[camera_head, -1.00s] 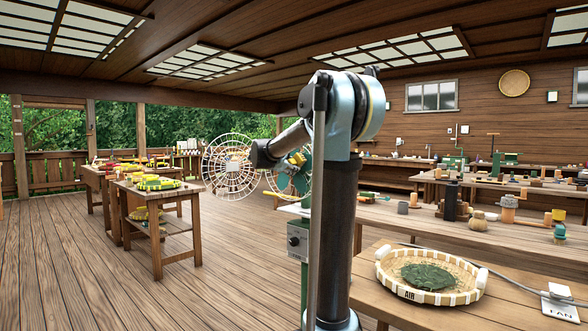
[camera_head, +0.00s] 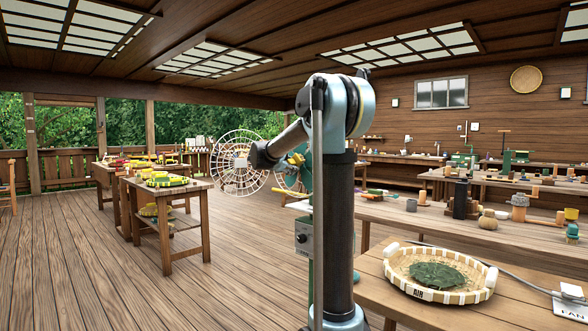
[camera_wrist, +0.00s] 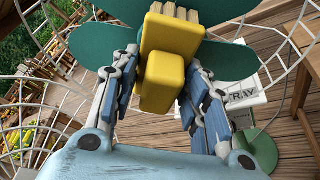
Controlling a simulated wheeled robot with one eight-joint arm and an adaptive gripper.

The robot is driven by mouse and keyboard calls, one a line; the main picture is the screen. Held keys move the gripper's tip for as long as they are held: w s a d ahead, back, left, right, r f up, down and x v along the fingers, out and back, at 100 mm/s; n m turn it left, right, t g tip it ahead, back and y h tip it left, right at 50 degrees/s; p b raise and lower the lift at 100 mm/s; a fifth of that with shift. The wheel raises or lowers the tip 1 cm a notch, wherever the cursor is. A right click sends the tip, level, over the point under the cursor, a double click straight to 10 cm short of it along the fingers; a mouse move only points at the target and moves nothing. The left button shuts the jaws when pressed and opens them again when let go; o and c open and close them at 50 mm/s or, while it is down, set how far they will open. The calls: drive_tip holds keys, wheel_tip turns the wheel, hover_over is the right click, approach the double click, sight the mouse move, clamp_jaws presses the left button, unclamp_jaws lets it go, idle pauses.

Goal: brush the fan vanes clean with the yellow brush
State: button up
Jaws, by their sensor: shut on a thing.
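My gripper (camera_wrist: 165,95) is shut on the yellow brush (camera_wrist: 163,80) in the wrist view, with its fingers on both sides of the block. The brush's far end, with pale yellow bristles, overlaps the dark green fan vanes (camera_wrist: 228,60); I cannot tell whether it touches them. A round white wire guard (camera_head: 226,172) stands to the left of the vanes. Wire guard parts also show at both sides of the wrist view.
A woven basket (camera_head: 398,281) marked AIR, holding dark green leaves, is on the near right bench. A wooden table (camera_head: 190,187) with yellow-green items stands left. Open plank floor lies at the left front.

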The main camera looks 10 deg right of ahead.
drive_tip(key=w+a, duration=0.1)
drive_tip(key=w+a+f, duration=0.1)
drive_tip(key=w, duration=0.1)
drive_tip(key=shift+a+f, duration=0.1)
drive_tip(key=shift+a, duration=0.05)
idle(0.4)
drive_tip(key=shift+s+a, duration=0.15)
drive_tip(key=shift+s+a, duration=0.85)
drive_tip(key=shift+a, duration=0.3)
drive_tip(key=shift+s+a, duration=0.85)
drive_tip(key=shift+a, duration=0.3)
drive_tip(key=shift+a, duration=0.1)
drive_tip(key=shift+s+a, duration=0.9)
drive_tip(key=shift+a, duration=0.2)
drive_tip(key=shift+f, duration=0.1)
